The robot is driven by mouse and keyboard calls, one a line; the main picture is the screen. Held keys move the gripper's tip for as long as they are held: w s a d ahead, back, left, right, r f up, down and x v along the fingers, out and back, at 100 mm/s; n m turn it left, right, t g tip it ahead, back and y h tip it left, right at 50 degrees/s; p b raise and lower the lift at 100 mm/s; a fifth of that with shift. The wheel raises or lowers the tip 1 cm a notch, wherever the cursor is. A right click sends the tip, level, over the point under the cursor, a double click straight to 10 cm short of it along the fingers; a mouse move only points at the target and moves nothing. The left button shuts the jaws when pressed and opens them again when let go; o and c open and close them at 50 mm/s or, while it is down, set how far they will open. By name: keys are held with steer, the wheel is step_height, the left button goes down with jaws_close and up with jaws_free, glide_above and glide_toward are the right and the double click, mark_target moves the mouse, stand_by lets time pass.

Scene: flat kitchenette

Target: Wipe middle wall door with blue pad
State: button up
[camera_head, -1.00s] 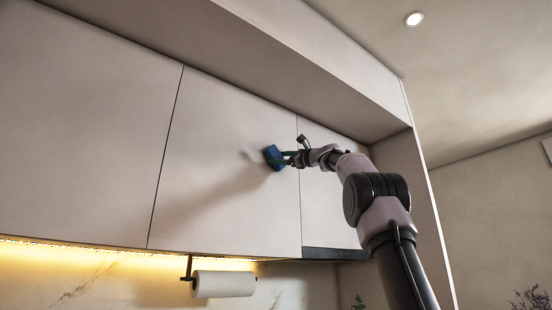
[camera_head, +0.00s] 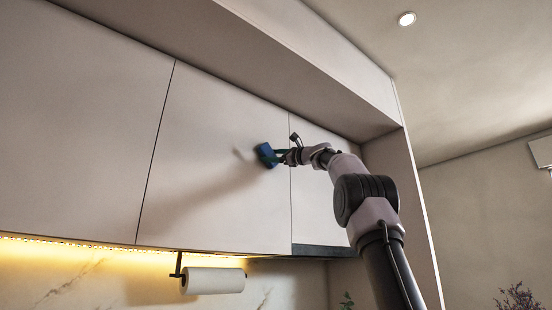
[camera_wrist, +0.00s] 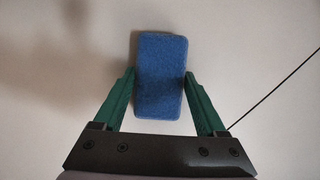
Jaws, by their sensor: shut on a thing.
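The middle wall door (camera_head: 200,160) is a plain pale panel between two dark seams, above the lit backsplash. A faint greyish smudge (camera_head: 238,153) shows on it, left of the pad. My gripper (camera_head: 274,156) is shut on the blue pad (camera_head: 266,155) in front of the door's right part. In the wrist view, the green fingers of my gripper (camera_wrist: 160,95) grip the blue pad (camera_wrist: 161,72) at its sides, with the pale door surface (camera_wrist: 240,50) behind it. I cannot tell whether the pad touches the door.
A left wall door (camera_head: 80,120) and a narrower right one (camera_head: 315,190) flank the middle door. A soffit (camera_head: 270,70) juts out above. A paper towel roll (camera_head: 213,281) hangs below. A side panel (camera_head: 400,190) stands at the right.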

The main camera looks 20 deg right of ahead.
mark_target(248, 150)
steer(key=shift+s+a, duration=0.55)
steer(key=shift+a, duration=0.8)
steer(key=shift+s+a, duration=0.55)
steer(key=shift+a, duration=0.75)
steer(key=shift+s+a, duration=0.55)
steer(key=shift+a, duration=0.8)
steer(key=s+d, duration=0.2)
steer(key=s, duration=0.3)
steer(key=shift+s+d, duration=0.2)
steer(key=shift+s, duration=0.1)
steer(key=s, duration=0.1)
steer(key=s+d, duration=0.1)
steer(key=shift+s+d, duration=0.1)
steer(key=shift+s, duration=0.25)
